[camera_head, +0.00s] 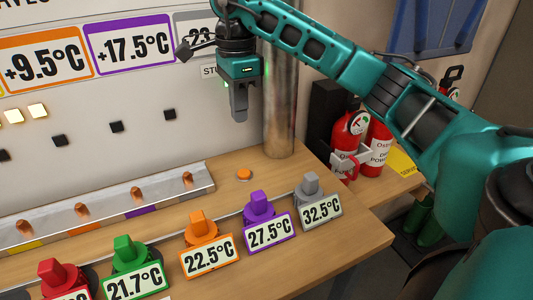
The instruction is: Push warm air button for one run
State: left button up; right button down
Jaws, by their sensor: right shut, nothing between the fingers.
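A small round orange button (244,174) sits on the wooden table near the metal pipe; whether it is the warm air button cannot be told from the picture. My right gripper (239,117) points down above and slightly left of the button, clear of it. Its fingers are shut and empty. The right arm reaches in from the right side. My left gripper is not in view.
Colored blocks with temperature labels, such as the orange one (208,258) and purple one (268,233), line the table front. A metal rail (110,208) lies at left. A vertical pipe (279,110) stands behind the button. Red extinguishers (347,143) stand at right.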

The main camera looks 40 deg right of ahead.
jog(key=shift+d, duration=0.15)
jog(key=b, duration=0.1)
send_near(245, 172)
notch_tip(245, 172, down, 6)
jog(key=shift+s+f, duration=0.1)
jog(key=shift+f, duration=0.3)
jog(key=shift+f, duration=0.1)
dwell(0.4)
